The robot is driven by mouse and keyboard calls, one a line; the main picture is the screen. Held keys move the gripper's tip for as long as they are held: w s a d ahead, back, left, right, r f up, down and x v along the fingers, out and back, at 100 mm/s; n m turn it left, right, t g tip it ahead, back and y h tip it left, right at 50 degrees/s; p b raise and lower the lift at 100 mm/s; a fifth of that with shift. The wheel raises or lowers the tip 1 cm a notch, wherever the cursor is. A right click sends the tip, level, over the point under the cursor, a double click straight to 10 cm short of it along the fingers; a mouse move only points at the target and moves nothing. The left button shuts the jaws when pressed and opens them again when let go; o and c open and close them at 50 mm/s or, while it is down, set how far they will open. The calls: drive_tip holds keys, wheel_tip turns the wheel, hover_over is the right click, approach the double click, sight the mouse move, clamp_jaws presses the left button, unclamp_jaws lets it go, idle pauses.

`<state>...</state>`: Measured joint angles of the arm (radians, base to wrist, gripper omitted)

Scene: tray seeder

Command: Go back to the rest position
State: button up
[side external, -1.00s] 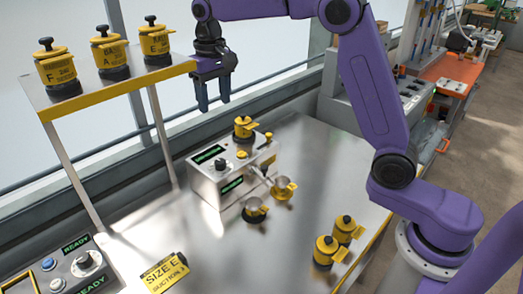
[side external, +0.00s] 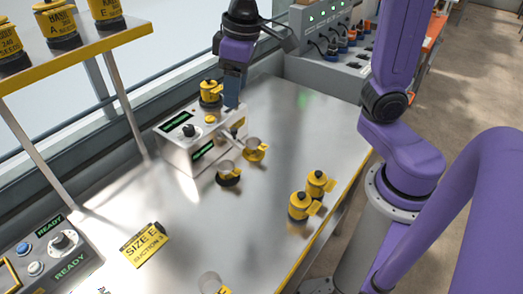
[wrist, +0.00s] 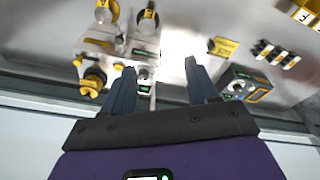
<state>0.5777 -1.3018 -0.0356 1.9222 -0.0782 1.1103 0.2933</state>
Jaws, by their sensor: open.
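My gripper (side external: 232,90) hangs fingers down at the back of the bench in the side view, by the seeder box (side external: 183,152). Its fingers overlap the box's right end in the picture; I cannot tell the exact gap. In the wrist view the two dark fingers of my gripper (wrist: 159,66) are spread, with nothing held between them. The seeder box also shows in the wrist view, beyond the fingers.
A raised shelf (side external: 62,68) with yellow jars stands at the left. Two small cups (side external: 228,175) (side external: 255,151) stand before the box. Two yellow jars (side external: 300,207) (side external: 317,184) stand near the bench's right edge. A SIZE E tag (side external: 145,243) and control panel (side external: 48,256) are front left.

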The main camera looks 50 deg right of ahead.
drive_tip(key=s+d+f+n, duration=0.3)
drive_tip(key=s+f, duration=0.1)
drive_tip(key=s, duration=0.5)
drive_tip(key=s+d+f+n+g, duration=0.1)
drive_tip(key=s+d+f+n, duration=0.2)
drive_tip(key=s, duration=0.7)
drive_tip(key=shift+d+f+n+g, duration=0.3)
drive_tip(key=shift+d+f+n, duration=0.1)
drive_tip(key=shift+f+n, duration=0.4)
